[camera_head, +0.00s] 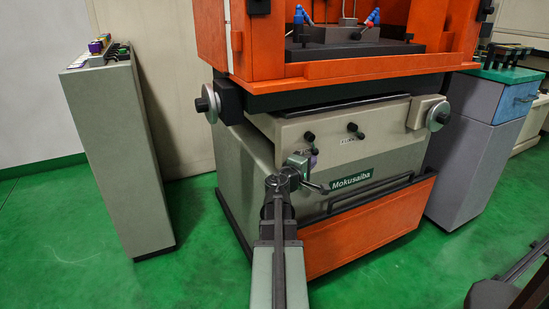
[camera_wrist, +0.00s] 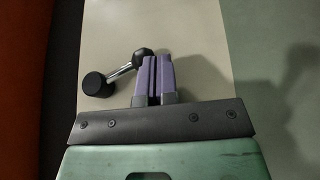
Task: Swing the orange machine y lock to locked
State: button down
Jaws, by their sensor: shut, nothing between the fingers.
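The orange and grey machine (camera_head: 343,128) stands in front of me. Two small black-knobbed levers are on its grey front, a left one (camera_head: 309,136) and a right one (camera_head: 352,127). A small label sits by the right lever, too small to read surely, so I cannot tell which is the y lock. My gripper (camera_head: 313,160) is just below the left lever. In the wrist view, my purple fingers (camera_wrist: 153,78) are shut and empty, close beside one end of a chrome lever with black ends (camera_wrist: 120,72). I cannot tell whether they touch it.
A crank handle (camera_head: 318,188) shows just right of my wrist, near the dark rail (camera_head: 370,195). Handwheels (camera_head: 208,104) flank the machine's front. A grey pedestal (camera_head: 120,155) stands left and a blue-grey cabinet (camera_head: 475,150) right. Green floor lies clear at left.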

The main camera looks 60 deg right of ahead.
jog(key=shift+s+d+r+p, duration=0.2)
jog(key=shift+s+d, duration=0.3)
jog(key=shift+d, duration=0.25)
jog(key=shift+s+d+r+p, duration=0.15)
jog(key=shift+s+d, duration=0.3)
jog(key=shift+d, duration=0.25)
jog(key=s+a+f+b, duration=0.1)
jog(key=a+f+b, duration=0.8)
jog(key=a, duration=0.1)
jog(key=shift+f+b, duration=0.35)
jog(key=shift+s, duration=0.1)
